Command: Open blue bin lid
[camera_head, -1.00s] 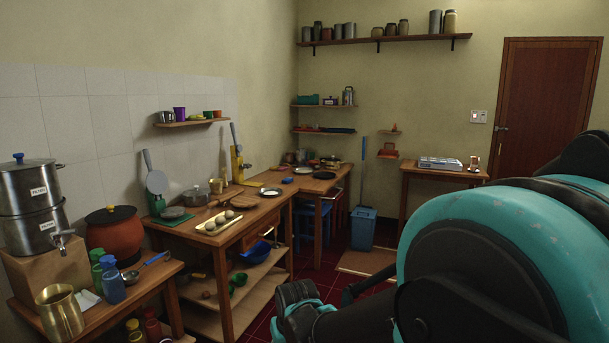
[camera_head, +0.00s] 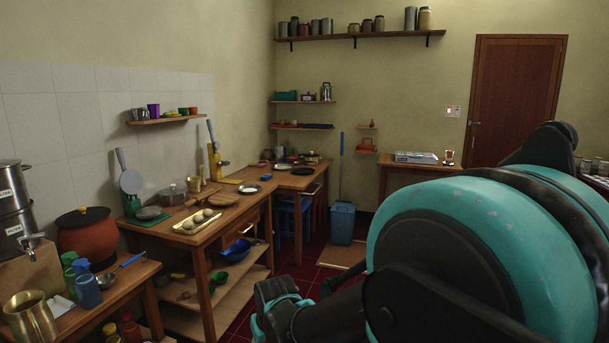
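The blue bin (camera_head: 342,224) stands upright on the floor toward the back of the room, beyond my arm. Its top (camera_head: 343,206) looks covered, but it is too small to tell the lid's edges. The end of my arm, with what looks like my gripper (camera_head: 290,308), shows dark and teal at the bottom middle, in front of the bin and apart from it. The fingers are not clear enough to tell open from shut. My large teal arm links fill the lower right and hide the floor there.
A blue-handled pole (camera_head: 341,160) stands behind the bin. A wooden counter (camera_head: 222,222) with several dishes runs along the left wall. A side table (camera_head: 400,168) and door (camera_head: 517,105) are at the back right. Red floor (camera_head: 303,275) shows between counter and arm.

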